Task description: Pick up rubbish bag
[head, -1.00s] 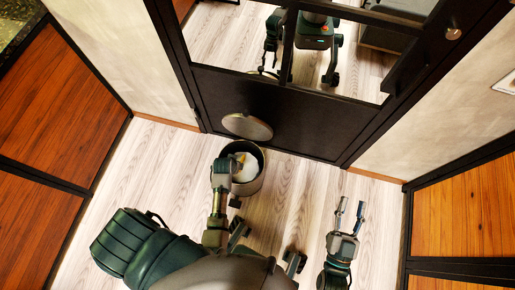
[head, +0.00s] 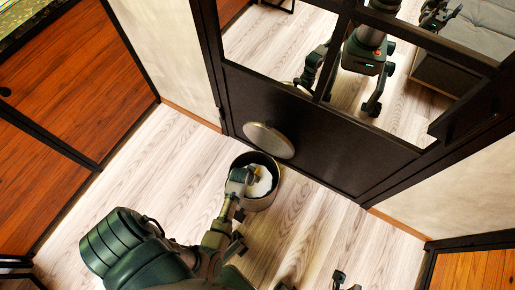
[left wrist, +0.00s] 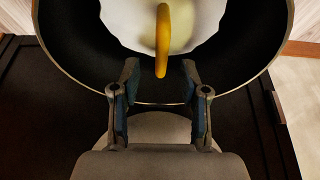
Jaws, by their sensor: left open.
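The rubbish bag (head: 262,180) is white with a yellow loop and sits inside a round dark bin (head: 263,204). In the left wrist view the yellow loop (left wrist: 162,40) stands up from the white bag (left wrist: 125,18), within the bin's rim (left wrist: 62,72). My left gripper (head: 248,178) is over the bin. In the left wrist view my left gripper (left wrist: 160,78) is open, with the loop's lower end between or just beyond its fingertips; contact cannot be told. My right gripper (head: 346,282) shows only its separated fingertips at the bottom edge.
The bin's round lid (head: 268,140) stands open against a black-framed door (head: 318,145) with reflecting panes. Wood-panelled cabinets (head: 70,90) stand at the left, and another wood panel (head: 470,268) at lower right. The pale wood floor (head: 320,225) right of the bin is clear.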

